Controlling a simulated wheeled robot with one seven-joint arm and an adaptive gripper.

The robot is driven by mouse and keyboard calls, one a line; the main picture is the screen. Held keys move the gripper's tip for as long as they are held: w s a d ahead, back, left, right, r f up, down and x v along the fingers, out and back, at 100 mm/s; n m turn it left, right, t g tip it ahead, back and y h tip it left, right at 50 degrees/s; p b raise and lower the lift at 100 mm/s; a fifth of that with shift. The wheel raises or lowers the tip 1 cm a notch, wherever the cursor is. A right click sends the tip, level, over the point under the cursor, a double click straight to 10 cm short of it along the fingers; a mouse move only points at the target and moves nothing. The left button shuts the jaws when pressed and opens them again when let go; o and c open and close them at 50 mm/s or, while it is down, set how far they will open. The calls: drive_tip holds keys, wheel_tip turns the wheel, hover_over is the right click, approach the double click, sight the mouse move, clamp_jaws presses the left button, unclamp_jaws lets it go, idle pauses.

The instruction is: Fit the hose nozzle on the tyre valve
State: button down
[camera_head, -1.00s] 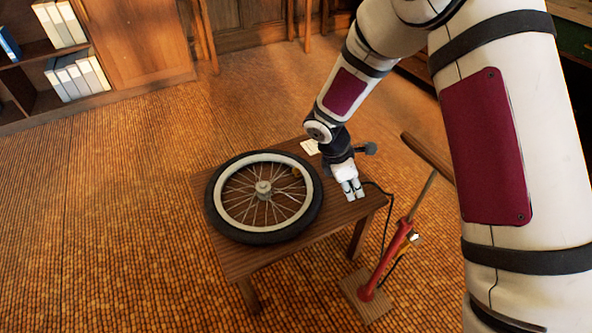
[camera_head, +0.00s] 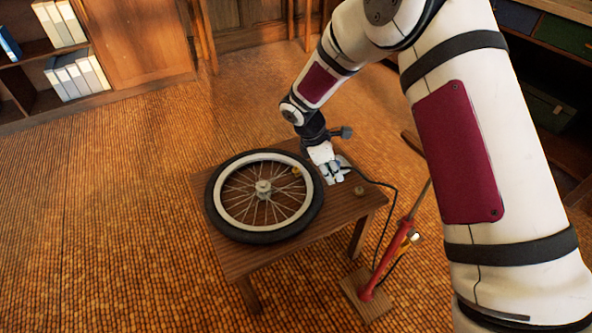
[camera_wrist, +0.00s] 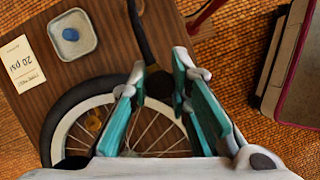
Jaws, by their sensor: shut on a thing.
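My gripper (camera_head: 331,174) is shut on the hose nozzle (camera_wrist: 158,84), a dark round end on the black hose (camera_wrist: 143,38), just above the table beside the wheel's right rim. In the wrist view the nozzle sits between the teal-padded fingers (camera_wrist: 160,74). The wheel (camera_head: 225,229) lies flat on the table, with a black tyre, pale rim and wire spokes. The brass-coloured tyre valve (camera_head: 296,170) is at the rim's upper right, left of my gripper, and it also shows in the wrist view (camera_wrist: 93,122). Nozzle and valve are apart.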

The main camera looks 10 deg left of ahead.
drive_tip(key=shift+w+a+b, duration=0.7)
drive_tip(key=shift+w+a, duration=0.85)
drive_tip(key=shift+a, duration=0.25)
drive_tip(key=shift+w+a+b, duration=0.65)
drive_tip(key=shift+w+a, duration=0.9)
drive_tip(key=shift+a, duration=0.25)
drive_tip(key=shift+w+a+b, duration=0.7)
drive_tip(key=shift+w+a, duration=0.85)
drive_tip(key=shift+a, duration=0.25)
drive_tip(key=shift+f, duration=0.1)
drive_tip(key=shift+f+b, duration=0.85)
drive_tip(key=shift+f, duration=1.1)
drive_tip(key=shift+f+b, duration=0.5)
drive_tip(key=shift+f, duration=0.85)
drive_tip(key=c, duration=1.4)
unclamp_jaws()
